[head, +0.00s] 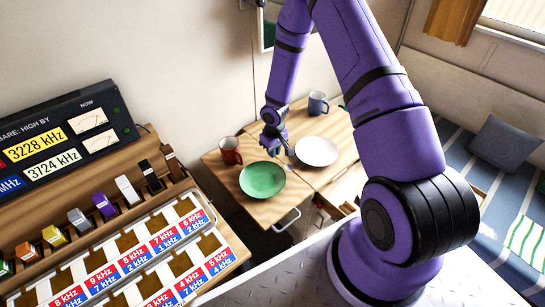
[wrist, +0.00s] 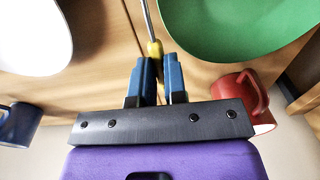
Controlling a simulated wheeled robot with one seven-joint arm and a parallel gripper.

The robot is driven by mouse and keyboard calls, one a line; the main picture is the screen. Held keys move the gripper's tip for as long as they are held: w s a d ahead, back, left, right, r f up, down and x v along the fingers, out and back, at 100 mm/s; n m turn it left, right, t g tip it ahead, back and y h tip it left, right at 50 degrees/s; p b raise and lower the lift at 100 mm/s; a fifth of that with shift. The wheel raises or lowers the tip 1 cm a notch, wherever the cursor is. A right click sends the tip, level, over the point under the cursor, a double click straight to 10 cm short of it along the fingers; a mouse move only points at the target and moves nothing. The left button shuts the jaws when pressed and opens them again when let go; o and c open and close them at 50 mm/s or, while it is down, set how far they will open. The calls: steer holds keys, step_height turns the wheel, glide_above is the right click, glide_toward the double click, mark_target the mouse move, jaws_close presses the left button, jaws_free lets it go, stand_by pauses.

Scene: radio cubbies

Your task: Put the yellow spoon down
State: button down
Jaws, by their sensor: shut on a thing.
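My gripper (head: 275,140) is low over the wooden table (head: 265,210), behind the gap between the green plate (head: 262,180) and the white plate (head: 317,151). In the wrist view, my gripper's blue fingers (wrist: 157,66) are shut on the yellow handle of the spoon (wrist: 154,50). The spoon's thin metal shaft runs up out of the picture, between the two plates. The spoon's bowl is out of the wrist view. I cannot tell whether the spoon touches the table.
A red mug (head: 230,151) stands left of my gripper, and a blue mug (head: 318,103) stands behind the white plate. A wall is close behind the table. A rack of labelled slots (head: 130,255) is at the left. Bare wood shows between the plates.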

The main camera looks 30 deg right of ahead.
mark_target(273, 161)
steer(key=shift+w, duration=0.25)
steer(key=shift+f, duration=1.75)
steer(key=c, duration=1.4)
jaws_free()
steer(key=shift+f, duration=0.1)
steer(key=shift+c, duration=0.2)
